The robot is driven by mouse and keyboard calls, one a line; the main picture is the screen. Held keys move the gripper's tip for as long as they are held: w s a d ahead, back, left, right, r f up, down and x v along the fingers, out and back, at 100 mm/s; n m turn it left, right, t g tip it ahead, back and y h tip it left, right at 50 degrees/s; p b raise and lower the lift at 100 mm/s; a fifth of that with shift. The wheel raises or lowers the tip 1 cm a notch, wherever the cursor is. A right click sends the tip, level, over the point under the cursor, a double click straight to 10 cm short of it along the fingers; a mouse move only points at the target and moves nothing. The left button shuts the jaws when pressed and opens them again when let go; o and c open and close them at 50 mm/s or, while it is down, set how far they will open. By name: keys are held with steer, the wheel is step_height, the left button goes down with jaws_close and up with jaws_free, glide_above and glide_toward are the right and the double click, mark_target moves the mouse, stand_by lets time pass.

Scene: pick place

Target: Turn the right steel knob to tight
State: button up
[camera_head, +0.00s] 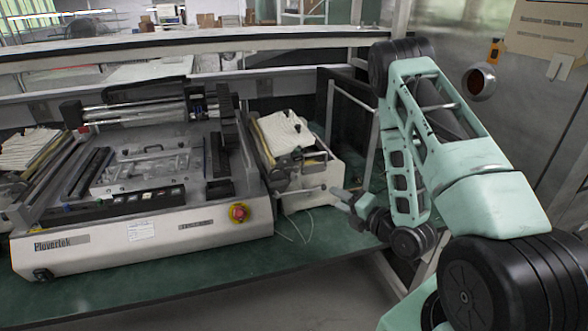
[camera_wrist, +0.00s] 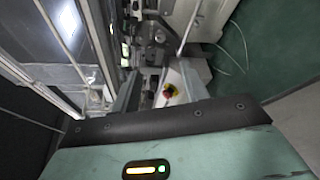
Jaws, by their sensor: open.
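The right side unit (camera_head: 318,176) of the machine stands at the right end of the bench. Small round metal parts show on its front, but they are too small to tell which is the right steel knob or how far it is turned. My gripper (camera_head: 346,197) is just right of this unit, apart from it, with its fingers pointing left toward the unit. In the wrist view my gripper (camera_wrist: 160,88) is open and empty, with the machine's metal parts beyond its fingers.
The large Plovertek machine (camera_head: 140,190) fills the bench's left and middle. Thin cables lie on the green bench (camera_head: 315,222). A dark frame stands behind my arm.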

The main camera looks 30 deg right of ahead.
steer(key=b, duration=0.2)
glide_toward(296, 178)
steer(key=w, duration=0.6)
steer(key=shift+w+a+f, duration=0.2)
steer(key=shift+w, duration=0.15)
steer(key=shift+w+f, duration=0.2)
steer(key=shift+w, duration=0.5)
jaws_close()
steer(key=c, duration=1)
jaws_free()
steer(key=shift+f+b, duration=0.1)
steer(key=shift+b, duration=0.25)
